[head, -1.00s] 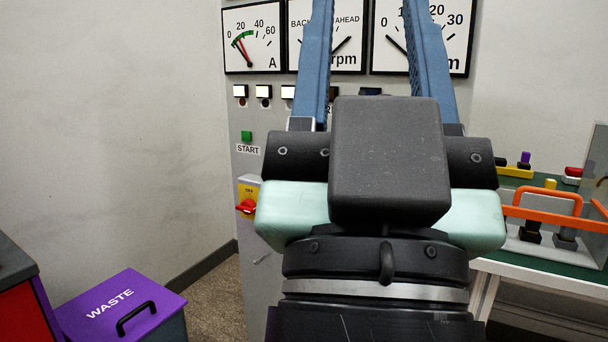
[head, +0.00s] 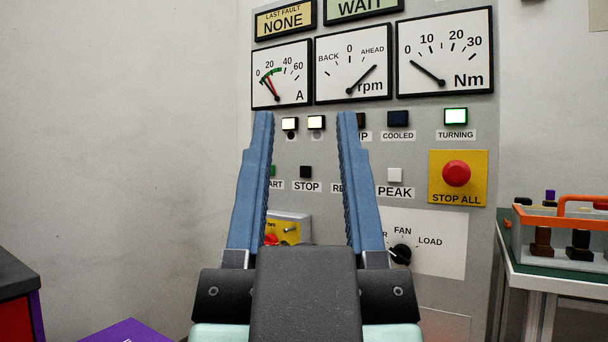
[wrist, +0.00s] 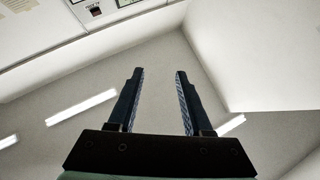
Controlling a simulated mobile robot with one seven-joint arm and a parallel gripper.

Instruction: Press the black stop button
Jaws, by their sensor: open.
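I cannot tell how far the fingers are from the panel. In the wrist view my gripper (wrist: 157,72) is open toward pale walls and the ceiling, and the stop button cannot be made out there.
The red STOP ALL button (head: 456,174) sits on a yellow plate at the right. A white PEAK button (head: 394,175) and the fan/load knob (head: 401,253) are nearer. The green start button (head: 272,171) is partly hidden by the left finger. A bench (head: 560,275) stands at right.

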